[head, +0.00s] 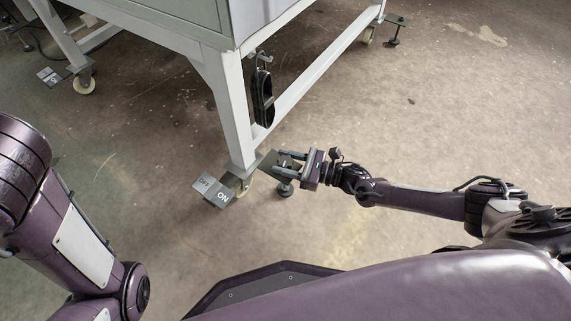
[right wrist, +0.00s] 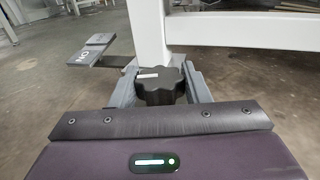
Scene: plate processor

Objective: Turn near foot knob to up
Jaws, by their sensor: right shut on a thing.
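The near foot knob is a black lobed knob (right wrist: 158,88) with a small white mark on top, in the middle of the right wrist view. It sits beside the white leg of the machine. In the head view it is mostly hidden between the fingers, above the round foot pad (head: 284,190). My right gripper (head: 283,163) is shut on the knob, with one grey finger on each side of it. Of my left arm only links show in the head view; its gripper is out of frame.
The machine's near leg (head: 229,115) stands just behind the knob. A grey pedal marked ON and OFF (head: 213,190) lies left of it, near a caster. A black looped part (head: 263,98) hangs from the frame above. The concrete floor (head: 450,120) to the right is clear.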

